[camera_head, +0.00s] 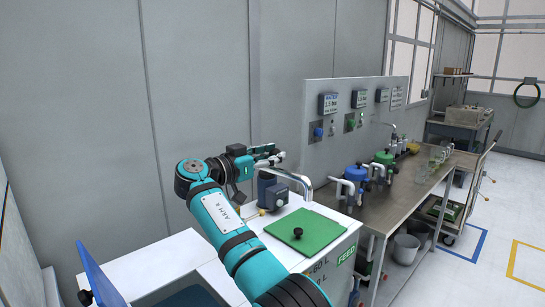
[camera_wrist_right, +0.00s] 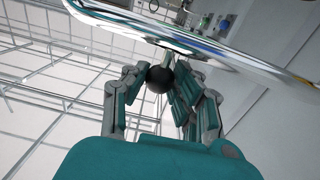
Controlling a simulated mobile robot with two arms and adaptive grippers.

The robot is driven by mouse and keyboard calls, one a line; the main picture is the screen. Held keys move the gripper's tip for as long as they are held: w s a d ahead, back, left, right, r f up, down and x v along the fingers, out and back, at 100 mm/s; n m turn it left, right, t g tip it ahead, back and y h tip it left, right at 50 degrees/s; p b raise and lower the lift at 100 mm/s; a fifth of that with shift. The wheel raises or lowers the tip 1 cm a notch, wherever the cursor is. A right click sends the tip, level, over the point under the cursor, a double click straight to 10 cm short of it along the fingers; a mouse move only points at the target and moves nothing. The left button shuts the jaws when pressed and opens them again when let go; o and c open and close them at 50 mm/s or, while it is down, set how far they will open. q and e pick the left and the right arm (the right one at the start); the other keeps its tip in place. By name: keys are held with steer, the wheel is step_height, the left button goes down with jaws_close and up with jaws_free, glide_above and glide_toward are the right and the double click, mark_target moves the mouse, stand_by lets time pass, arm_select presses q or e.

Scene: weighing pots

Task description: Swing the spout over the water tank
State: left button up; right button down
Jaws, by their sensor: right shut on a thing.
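The chrome spout (camera_head: 299,178) rises behind the white counter beside a dark blue box (camera_head: 272,189). Its arm reaches right and its end bends down near the back right of the green lid (camera_head: 310,234). My right gripper (camera_head: 268,153) is at the spout's upper left end. In the right wrist view its fingers are shut on a black ball knob (camera_wrist_right: 159,79), with the shiny spout tube (camera_wrist_right: 190,45) just beyond. At the lower left, a raised blue lid (camera_head: 98,275) stands by a dark opening (camera_head: 190,297), partly hidden by my arm. My left gripper is out of view.
The green lid lies flat on the tank marked FEED (camera_head: 346,256). A steel bench (camera_head: 405,192) on the right carries blue and green pots (camera_head: 357,173) and glassware. A panel with displays (camera_head: 345,115) stands behind it. A grey wall is close behind my right arm.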

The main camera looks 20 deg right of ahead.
steer(key=c, duration=1)
jaws_free()
step_height(320, 180, up, 10)
steer(key=shift+r, duration=0.1)
